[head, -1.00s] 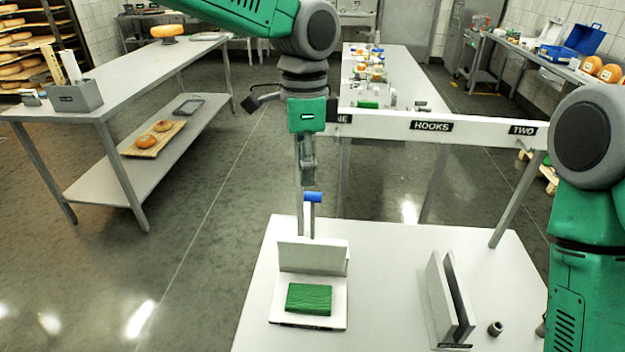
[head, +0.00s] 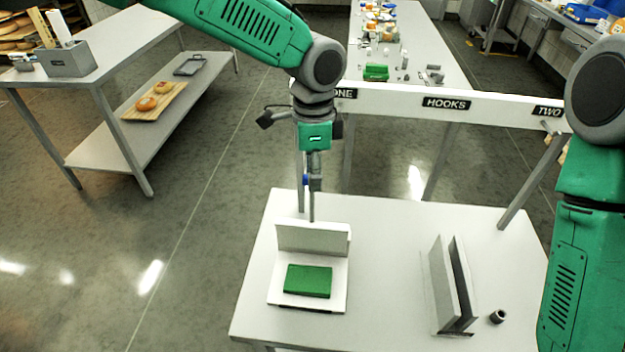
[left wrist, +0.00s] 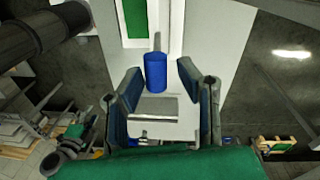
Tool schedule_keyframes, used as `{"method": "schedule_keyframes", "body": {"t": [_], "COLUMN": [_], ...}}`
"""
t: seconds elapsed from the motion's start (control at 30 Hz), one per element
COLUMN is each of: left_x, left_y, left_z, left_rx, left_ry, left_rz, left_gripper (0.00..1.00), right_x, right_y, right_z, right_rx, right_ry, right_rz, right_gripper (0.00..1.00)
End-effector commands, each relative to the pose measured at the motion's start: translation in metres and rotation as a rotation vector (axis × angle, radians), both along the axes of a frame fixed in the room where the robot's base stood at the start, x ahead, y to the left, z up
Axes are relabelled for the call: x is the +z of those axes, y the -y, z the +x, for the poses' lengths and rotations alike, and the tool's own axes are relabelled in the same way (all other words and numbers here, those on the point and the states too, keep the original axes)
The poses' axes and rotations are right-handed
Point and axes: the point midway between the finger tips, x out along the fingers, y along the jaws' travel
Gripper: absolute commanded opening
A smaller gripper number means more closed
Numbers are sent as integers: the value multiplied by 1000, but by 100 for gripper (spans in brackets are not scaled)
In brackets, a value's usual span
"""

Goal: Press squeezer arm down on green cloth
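The green cloth (head: 307,281) lies flat on the white base (head: 337,297) of the squeezer. The squeezer's white plate (head: 313,238) stands upright behind the cloth. Its arm rises behind the plate and ends in a blue handle (head: 306,181). My left gripper (head: 313,182) points down at the handle and partly hides it in the head view. In the left wrist view the left gripper (left wrist: 160,70) is open, with the blue handle (left wrist: 155,75) between or just beyond its fingertips; contact is not clear. My right arm is at the right edge, its gripper out of view.
A white stand with two upright plates (head: 440,285) and a small dark ring (head: 498,316) are on the right of the white table (head: 390,215). A white rail labelled HOOKS (head: 400,98) runs behind the table. The table between squeezer and stand is clear.

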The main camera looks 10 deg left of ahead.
Motion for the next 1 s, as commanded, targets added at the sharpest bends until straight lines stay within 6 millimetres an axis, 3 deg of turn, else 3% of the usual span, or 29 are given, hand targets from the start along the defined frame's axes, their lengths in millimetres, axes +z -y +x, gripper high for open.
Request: {"method": "schedule_keyframes", "body": {"t": [0.2, 0.57, 0.63, 0.67, 1.0], "left_x": [-24, -29, -29, -29, -28], "left_y": [-3, -4, -3, -2, -5], "left_z": [-3, -2, -2, -2, -1], "left_rx": [0, 0, 0, 0, 0], "left_ry": [0, 1, 1, 1, 20], "left_rz": [-1, -3, -2, -1, -2], "left_gripper": [30, 30, 5, 0, 0], "right_x": [4, 4, 4, 4, 2], "right_y": [0, 0, 0, 0, 0], "right_z": [0, 0, 0, 0, 0], "right_rx": [-1, 0, 0, 0, 0], "right_ry": [0, 0, 0, 0, 0], "right_rz": [0, 0, 0, 0, 0], "right_gripper": [40, 40, 40, 40, 40]}}
